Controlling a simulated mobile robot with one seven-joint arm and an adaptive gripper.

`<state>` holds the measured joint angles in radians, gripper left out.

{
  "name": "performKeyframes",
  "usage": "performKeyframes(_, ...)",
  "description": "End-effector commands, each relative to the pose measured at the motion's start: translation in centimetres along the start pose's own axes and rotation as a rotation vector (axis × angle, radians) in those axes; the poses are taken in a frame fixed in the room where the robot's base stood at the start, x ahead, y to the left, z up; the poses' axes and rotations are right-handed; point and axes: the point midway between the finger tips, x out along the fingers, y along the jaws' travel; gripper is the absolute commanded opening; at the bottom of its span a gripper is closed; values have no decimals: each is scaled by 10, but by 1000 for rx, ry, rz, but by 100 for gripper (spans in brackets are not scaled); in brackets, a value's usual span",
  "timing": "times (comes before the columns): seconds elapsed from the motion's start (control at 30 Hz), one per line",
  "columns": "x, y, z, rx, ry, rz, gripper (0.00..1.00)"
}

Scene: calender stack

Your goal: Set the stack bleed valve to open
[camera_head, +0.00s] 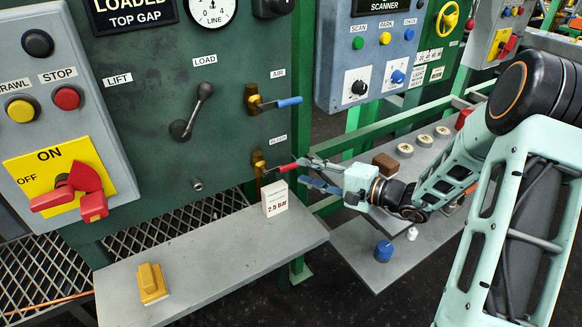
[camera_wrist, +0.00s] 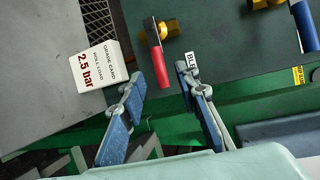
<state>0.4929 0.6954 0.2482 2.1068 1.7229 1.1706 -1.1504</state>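The stack bleed valve is a brass body (camera_head: 259,164) with a red lever (camera_head: 285,168) on the green panel, low and right, below its partly covered label. The lever points right, roughly level and out from the body. My gripper (camera_head: 303,170) is at the lever's free end. In the wrist view the red lever (camera_wrist: 159,58) hangs from the brass body (camera_wrist: 170,29), and its end lies between the two open fingertips of my gripper (camera_wrist: 161,76). A gap shows on both sides. I cannot tell how deep the lever sits between the fingers.
A white "2.5 bar" card (camera_head: 274,198) stands on the grey shelf (camera_head: 215,262) close below the valve. The blue-handled air valve (camera_head: 275,103) is above it. A yellow block (camera_head: 152,282) lies on the shelf. A green rail (camera_wrist: 235,113) runs beneath the fingers.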

Motion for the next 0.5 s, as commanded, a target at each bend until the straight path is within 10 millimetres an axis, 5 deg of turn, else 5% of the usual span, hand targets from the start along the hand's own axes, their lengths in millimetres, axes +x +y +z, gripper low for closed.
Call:
performKeyframes(0.2, 40, 1, 1, 0, -4, 1, 30)
performKeyframes(0.5, 62, 1, 0, -1, -1, 2, 30)
